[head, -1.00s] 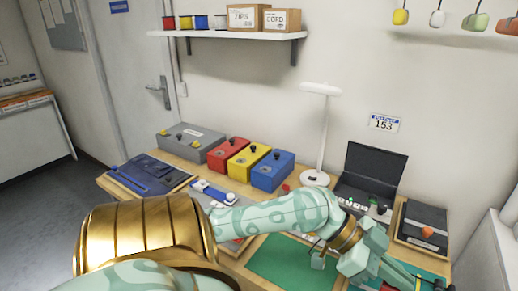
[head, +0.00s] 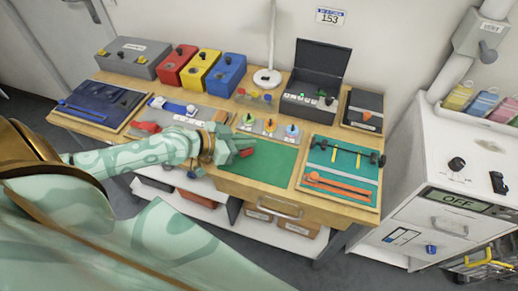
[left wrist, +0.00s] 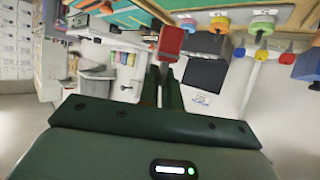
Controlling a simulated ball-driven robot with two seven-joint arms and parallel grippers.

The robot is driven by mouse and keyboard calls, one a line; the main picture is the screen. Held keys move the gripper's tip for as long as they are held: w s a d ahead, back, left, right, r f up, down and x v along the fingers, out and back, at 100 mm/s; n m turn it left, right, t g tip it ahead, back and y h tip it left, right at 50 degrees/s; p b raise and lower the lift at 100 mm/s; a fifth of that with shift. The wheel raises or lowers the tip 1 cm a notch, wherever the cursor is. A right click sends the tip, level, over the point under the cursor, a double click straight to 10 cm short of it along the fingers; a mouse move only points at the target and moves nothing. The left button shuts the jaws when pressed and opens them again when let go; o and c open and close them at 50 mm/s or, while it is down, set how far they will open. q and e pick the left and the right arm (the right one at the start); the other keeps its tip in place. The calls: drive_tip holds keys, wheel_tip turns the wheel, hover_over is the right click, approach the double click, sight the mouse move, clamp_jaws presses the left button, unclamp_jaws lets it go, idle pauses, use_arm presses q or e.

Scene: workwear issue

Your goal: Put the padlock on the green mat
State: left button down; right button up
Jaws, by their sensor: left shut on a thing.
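The padlock (head: 246,152) has a red body and is held at the tips of my left gripper (head: 230,154). The green mat (head: 270,167) lies flat at the front of the workbench. The gripper and padlock appear over its left part; whether the padlock touches the mat is hard to tell. In the left wrist view the red padlock (left wrist: 171,41) sticks out beyond the two dark fingers (left wrist: 162,84), which are closed on it. My gripper hides the mat's left end. My right gripper is not in view.
Right of the mat lies a teal tray (head: 368,190) with orange and yellow tools. Behind the mat are coloured discs on a grey board (head: 268,125) and an open black case (head: 312,92). Red, yellow and blue boxes (head: 225,74) stand at the back. The mat's right part is bare.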

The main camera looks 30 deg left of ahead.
use_arm(q)
drive_tip(key=w+f+b, duration=0.1)
drive_tip(key=w+f, duration=0.1)
drive_tip(key=f, duration=0.1)
drive_tip(key=w+f+b, duration=0.2)
drive_tip(key=w+f, duration=0.1)
drive_tip(key=shift+w+d, duration=0.2)
drive_tip(key=shift+w, duration=0.1)
drive_tip(key=f, duration=0.1)
drive_tip(key=f+b, duration=0.1)
drive_tip(key=f, duration=0.1)
drive_tip(key=shift+w+f+b, duration=0.3)
drive_tip(key=shift+b, duration=0.1)
drive_tip(key=shift+r, duration=0.1)
drive_tip(key=c, duration=2)
unclamp_jaws()
drive_tip(key=shift+f, duration=0.25)
drive_tip(key=o, duration=0.4)
drive_tip(key=shift+r, duration=0.1)
